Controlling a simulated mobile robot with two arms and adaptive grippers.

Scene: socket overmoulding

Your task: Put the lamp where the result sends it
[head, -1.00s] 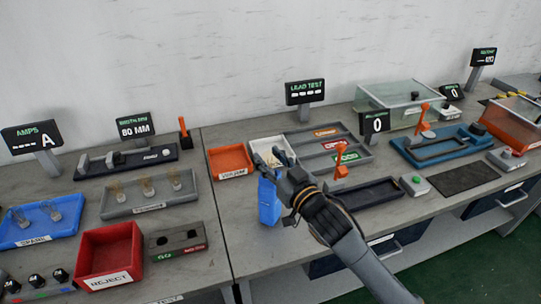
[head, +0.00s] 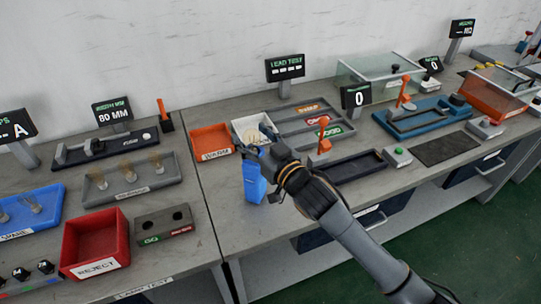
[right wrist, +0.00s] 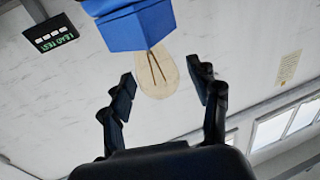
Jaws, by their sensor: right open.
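A clear lamp (right wrist: 156,72) with dark inner wires sits in the end of a blue block (right wrist: 137,25). The right wrist view is upside down, so the lamp stands up from the block. In the head view the blue block (head: 254,178) stands at the near side of the right bench. My right gripper (right wrist: 163,85) is open, with a finger to each side of the lamp and visible gaps. In the head view my right gripper (head: 262,150) is just above the block and partly hides the lamp. The lead test display (head: 285,68) shows dashes. My left gripper is out of view.
An orange tray (head: 228,134) and a white tray (head: 238,126) stand behind the block, with label-marked lanes (head: 289,114) to their right. A red reject bin (head: 72,240) is on the left bench. A black tray (head: 378,160) and green button (head: 398,150) lie right.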

